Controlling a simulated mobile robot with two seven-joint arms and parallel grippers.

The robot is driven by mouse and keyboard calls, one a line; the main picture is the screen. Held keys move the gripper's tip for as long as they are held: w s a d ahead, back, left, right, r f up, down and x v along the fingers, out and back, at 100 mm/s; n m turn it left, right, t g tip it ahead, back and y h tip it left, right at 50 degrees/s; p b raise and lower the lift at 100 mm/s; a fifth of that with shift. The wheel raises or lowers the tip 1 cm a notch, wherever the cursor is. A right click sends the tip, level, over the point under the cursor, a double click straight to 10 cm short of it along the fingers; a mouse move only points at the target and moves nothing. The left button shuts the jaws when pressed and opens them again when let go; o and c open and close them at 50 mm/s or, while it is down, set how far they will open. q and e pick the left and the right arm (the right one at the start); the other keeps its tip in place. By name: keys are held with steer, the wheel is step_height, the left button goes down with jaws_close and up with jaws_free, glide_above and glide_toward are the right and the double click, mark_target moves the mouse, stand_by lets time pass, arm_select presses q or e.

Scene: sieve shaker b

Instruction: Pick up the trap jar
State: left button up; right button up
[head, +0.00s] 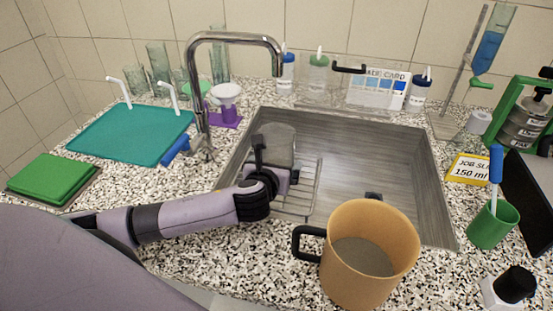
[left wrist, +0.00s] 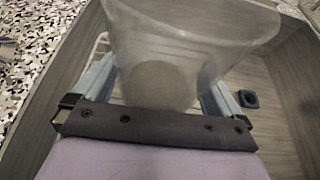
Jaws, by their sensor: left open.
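A translucent grey jar, which I take to be the trap jar (head: 282,137), stands in the left part of the sink (head: 345,160), by a wire rack. It also shows large in the left wrist view (left wrist: 185,45), wide at the mouth and narrower at the base. My left gripper (head: 272,165) reaches into the sink at the jar. In the left wrist view the open fingers (left wrist: 160,85) lie to either side of the jar's lower part. I cannot tell whether they touch it. My right gripper is not in view.
The wire rack (head: 302,190) lies on the sink floor. The tap (head: 203,85) rises at the sink's left rear. An orange mug (head: 385,275) stands at the front edge. A green cup (head: 493,226) is at the right, a teal mat (head: 130,135) at the left. The sink's right side is clear.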

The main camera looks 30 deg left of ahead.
mark_target(280, 127)
arm_select(q)
steer(key=c, duration=0.9)
steer(key=shift+r, duration=0.15)
steer(key=shift+r+p, duration=0.5)
steer(key=shift+r, duration=4.35)
